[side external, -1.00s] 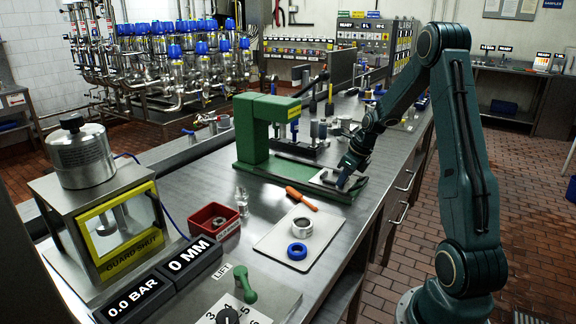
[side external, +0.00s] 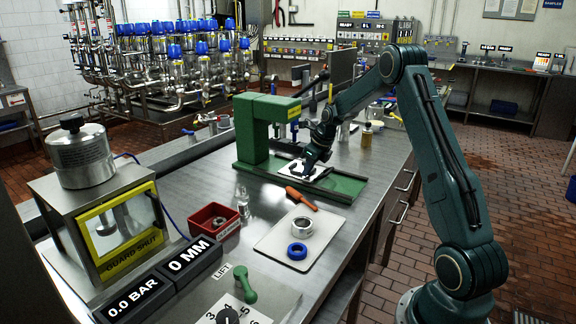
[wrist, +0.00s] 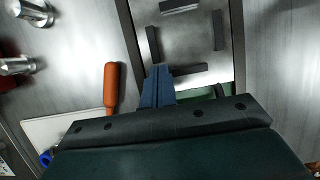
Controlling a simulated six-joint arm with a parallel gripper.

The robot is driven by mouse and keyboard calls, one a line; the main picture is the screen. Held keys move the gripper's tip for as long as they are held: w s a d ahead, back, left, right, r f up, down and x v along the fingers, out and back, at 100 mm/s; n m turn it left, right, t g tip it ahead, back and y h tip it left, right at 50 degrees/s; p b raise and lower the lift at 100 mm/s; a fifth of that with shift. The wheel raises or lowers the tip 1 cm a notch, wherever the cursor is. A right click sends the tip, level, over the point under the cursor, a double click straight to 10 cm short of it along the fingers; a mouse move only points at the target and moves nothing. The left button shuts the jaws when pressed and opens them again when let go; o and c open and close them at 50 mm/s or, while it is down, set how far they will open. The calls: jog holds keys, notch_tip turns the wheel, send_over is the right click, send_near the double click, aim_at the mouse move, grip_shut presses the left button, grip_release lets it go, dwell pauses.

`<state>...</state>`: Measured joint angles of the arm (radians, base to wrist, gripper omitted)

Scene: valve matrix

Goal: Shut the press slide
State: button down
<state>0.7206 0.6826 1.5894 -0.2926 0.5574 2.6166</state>
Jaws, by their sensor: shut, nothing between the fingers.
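The green press (side external: 262,132) stands on the bench, with its green base (side external: 342,188) running out to the right. The press slide is a pale metal plate (side external: 318,174) on that base, partly under my gripper (side external: 309,173). The right end of the base is bare. In the wrist view the slide plate (wrist: 188,48) carries several dark raised bars. My gripper (wrist: 159,70) is shut and empty, its fingertips over the plate's near edge by the nearest bar (wrist: 189,69). I cannot tell whether they touch it.
An orange-handled tool (side external: 301,199) lies in front of the press. A pale board (side external: 272,240) holds a metal ring (side external: 299,226) and a blue ring (side external: 297,251).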

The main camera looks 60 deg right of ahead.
aim_at(316, 174)
jog(key=shift+r, duration=0.15)
jog(key=s+d+r, duration=0.1)
jog(key=s+r, duration=0.1)
jog(key=r, duration=0.1)
jog(key=s+d+r, duration=0.1)
jog(key=s+r, duration=0.1)
jog(key=r, duration=0.1)
jog(key=s+d+r, duration=0.1)
jog(key=s+r, duration=0.1)
jog(key=r, duration=0.1)
jog(key=shift+d, duration=0.25)
dwell(0.6)
jog(key=shift+f, duration=0.15)
jog(key=shift+x, duration=4.9)
